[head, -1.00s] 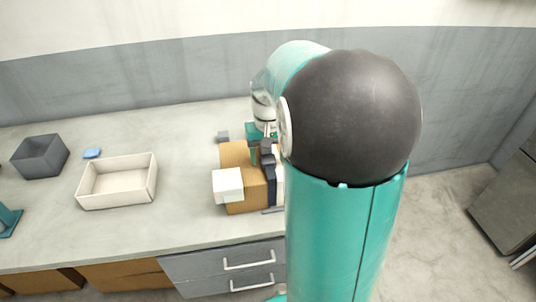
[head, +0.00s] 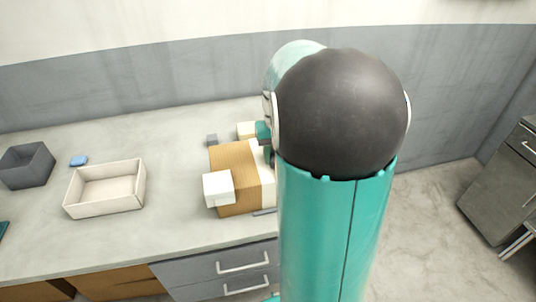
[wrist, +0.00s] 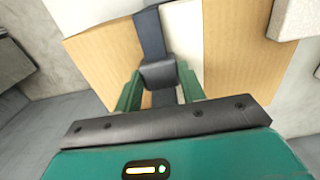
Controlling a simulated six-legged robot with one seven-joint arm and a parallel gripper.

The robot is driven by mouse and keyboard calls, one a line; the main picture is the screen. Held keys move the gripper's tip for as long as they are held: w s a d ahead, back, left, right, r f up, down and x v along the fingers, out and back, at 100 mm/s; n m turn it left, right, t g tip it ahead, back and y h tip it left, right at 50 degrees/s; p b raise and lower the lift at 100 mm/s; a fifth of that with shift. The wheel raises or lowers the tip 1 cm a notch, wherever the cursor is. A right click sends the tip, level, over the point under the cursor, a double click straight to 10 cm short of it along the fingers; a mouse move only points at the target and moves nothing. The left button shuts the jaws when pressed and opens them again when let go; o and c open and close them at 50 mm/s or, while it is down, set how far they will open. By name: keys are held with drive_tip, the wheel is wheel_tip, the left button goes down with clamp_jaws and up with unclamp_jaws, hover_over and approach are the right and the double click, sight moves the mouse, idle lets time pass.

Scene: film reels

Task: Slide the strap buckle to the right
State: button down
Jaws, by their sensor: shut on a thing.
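In the wrist view the dark strap buckle (wrist: 158,72) sits between the two teal fingers of my gripper (wrist: 159,82), which is shut on it. The dark navy strap (wrist: 149,32) runs from the buckle across a wood-coloured case (wrist: 105,58) with a white panel (wrist: 187,42) beside the strap. In the head view the case (head: 231,160) lies on the counter with a white strip (head: 266,184) on its right part. My arm hides the buckle, the strap and most of my gripper there.
A white block (head: 218,188) is at the case's front left. A small grey block (head: 211,140) stands behind it. A cream tray (head: 107,198), a blue item (head: 78,160) and a dark grey bin (head: 28,165) stand further left on the counter (head: 160,150). Clear counter lies between tray and case.

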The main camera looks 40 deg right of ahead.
drive_tip(key=shift+d, duration=0.15)
drive_tip(key=c, duration=0.8)
unclamp_jaws()
drive_tip(key=shift+c, duration=0.2)
wheel_tip(320, 180, up, 14)
drive_tip(key=shift+f, duration=0.1)
